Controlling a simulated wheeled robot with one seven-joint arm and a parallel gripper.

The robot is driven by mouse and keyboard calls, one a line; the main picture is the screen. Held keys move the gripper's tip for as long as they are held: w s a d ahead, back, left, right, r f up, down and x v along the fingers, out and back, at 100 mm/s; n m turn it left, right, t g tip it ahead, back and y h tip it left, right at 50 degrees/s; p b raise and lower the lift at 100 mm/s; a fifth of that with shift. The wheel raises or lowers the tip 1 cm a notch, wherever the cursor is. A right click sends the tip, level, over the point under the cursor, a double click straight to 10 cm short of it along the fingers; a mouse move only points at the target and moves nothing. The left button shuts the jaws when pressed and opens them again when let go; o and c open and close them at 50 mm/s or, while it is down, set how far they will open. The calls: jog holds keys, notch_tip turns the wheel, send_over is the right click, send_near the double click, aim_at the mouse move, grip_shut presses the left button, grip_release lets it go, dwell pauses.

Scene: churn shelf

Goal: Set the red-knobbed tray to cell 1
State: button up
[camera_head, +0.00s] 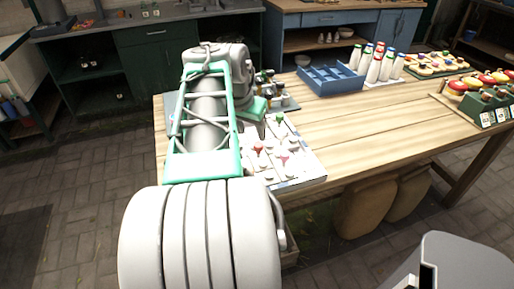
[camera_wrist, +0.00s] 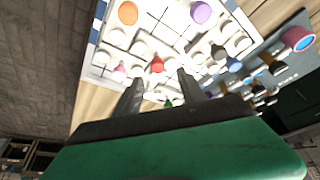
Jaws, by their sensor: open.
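A white board (camera_wrist: 160,38) with a grid of cells fills the upper wrist view. A red knob (camera_wrist: 157,64) stands among white knobs near its edge, just beyond my gripper (camera_wrist: 160,82). My gripper is open, its two dark fingers apart with nothing seen held. In the head view the red knob (camera_head: 258,147) shows on the white board (camera_head: 312,166) at the table's near left. My arm hides part of that board and my fingers. A pink knob (camera_wrist: 120,69) and a green knob (camera_wrist: 168,103) are nearby. I cannot read which cell is 1.
An orange disc (camera_wrist: 127,12) and a purple disc (camera_wrist: 200,12) lie in the grid. A dark rack with colored pieces (camera_wrist: 268,62) stands right of the board. On the table (camera_head: 345,125), a blue divided box (camera_head: 330,82) and white bottles (camera_head: 376,66) stand farther back; the table's middle is clear.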

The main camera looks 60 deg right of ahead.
aim_at(258, 144)
jog(key=x, duration=0.7)
jog(key=shift+s+d+f, duration=0.25)
jog(key=shift+d, duration=0.15)
jog(key=shift+c, duration=0.6)
grip_shut()
dwell(0.3)
